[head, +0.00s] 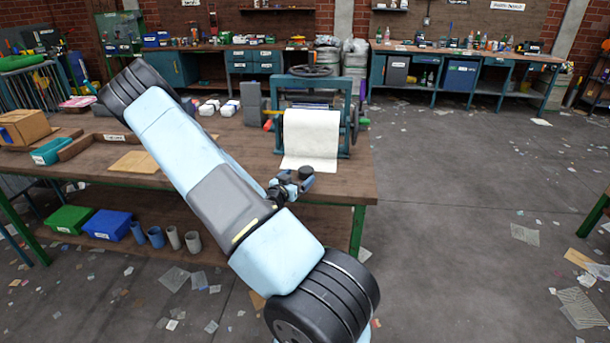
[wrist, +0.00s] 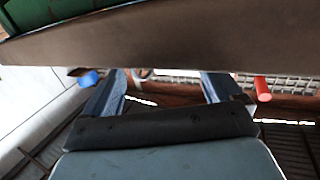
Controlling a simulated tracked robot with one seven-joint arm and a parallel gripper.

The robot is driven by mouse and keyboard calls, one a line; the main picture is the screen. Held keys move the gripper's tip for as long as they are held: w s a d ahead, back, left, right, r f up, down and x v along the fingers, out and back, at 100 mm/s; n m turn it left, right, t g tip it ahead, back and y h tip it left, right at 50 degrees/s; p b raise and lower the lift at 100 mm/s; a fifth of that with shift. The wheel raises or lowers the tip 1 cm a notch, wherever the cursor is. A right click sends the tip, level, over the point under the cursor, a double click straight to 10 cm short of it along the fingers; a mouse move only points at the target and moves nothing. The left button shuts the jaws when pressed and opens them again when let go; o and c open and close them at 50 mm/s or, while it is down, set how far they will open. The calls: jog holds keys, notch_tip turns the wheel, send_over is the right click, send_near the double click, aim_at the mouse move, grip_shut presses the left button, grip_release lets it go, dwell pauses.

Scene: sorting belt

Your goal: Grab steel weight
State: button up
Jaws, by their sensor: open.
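I cannot pick out the steel weight with certainty. A dark grey block (head: 254,103) stands on the workbench (head: 225,160) left of the roller press, but I cannot tell if it is a steel weight. My gripper (head: 290,183) is small in the head view, in front of the press and near the bench's front edge, partly hidden by my arm. In the wrist view my gripper (wrist: 165,76) shows two blue fingers spread apart, with no object held between them. A broad brown surface crosses above the fingertips there.
The teal press (head: 283,97) with a white sheet (head: 311,135) stands on the bench. Several white items (head: 208,107), a cardboard box (head: 25,127) and a teal tray (head: 50,151) lie further left. Green (head: 68,219) and blue (head: 108,225) bins sit below. The floor at right is open, with scattered paper.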

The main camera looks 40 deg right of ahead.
aim_at(302, 173)
jog(key=shift+x, duration=2.6)
jog(key=shift+w+f, duration=0.15)
jog(key=shift+c, duration=0.2)
jog(key=c, duration=1.6)
